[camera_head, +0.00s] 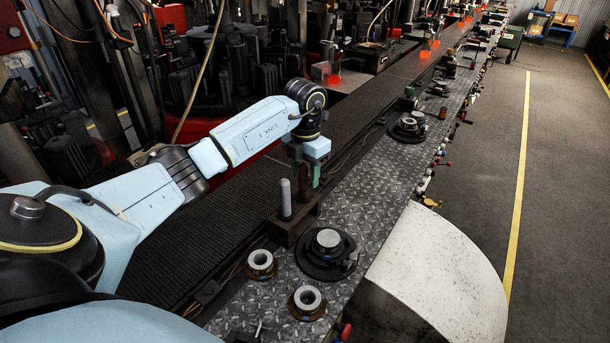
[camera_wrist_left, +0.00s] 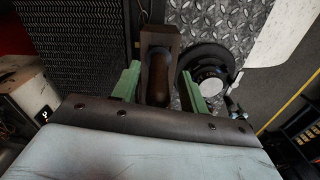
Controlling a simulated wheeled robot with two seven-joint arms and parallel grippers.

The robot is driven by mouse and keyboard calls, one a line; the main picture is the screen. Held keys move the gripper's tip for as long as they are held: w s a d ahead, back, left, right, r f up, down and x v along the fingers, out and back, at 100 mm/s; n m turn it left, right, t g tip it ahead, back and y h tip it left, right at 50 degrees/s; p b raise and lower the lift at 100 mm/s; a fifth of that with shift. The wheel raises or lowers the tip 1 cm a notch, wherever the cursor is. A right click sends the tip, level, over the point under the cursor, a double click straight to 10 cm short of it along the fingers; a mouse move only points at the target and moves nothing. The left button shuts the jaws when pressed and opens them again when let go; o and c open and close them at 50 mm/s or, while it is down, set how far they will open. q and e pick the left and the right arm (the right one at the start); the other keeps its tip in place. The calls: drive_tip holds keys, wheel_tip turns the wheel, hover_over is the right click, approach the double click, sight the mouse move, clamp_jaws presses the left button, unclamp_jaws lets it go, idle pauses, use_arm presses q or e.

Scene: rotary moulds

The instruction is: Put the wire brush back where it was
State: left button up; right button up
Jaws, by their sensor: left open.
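A brown upright handle (camera_head: 303,184), which I take to be the wire brush, stands in a dark brown block (camera_head: 292,229) on the metal ledge. The bristles cannot be made out. My left gripper (camera_head: 307,172) is above the block, pointing down, its green fingers on either side of the handle's upper part. In the left wrist view the handle (camera_wrist_left: 157,82) lies between the two open fingers (camera_wrist_left: 160,88), with a gap showing on each side. The block (camera_wrist_left: 160,42) shows beyond it. My right gripper is not in view.
A grey upright rod (camera_head: 285,198) stands in the same block, left of the handle. A round black mould part (camera_head: 326,268) and two ring-shaped parts (camera_head: 261,262) (camera_head: 307,300) sit nearby on the diamond-plate ledge (camera_head: 375,200). A pale curved cover (camera_head: 440,280) is at right.

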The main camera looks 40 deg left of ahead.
use_arm(q)
wheel_tip(320, 180, up, 11)
drive_tip(key=shift+r, duration=0.15)
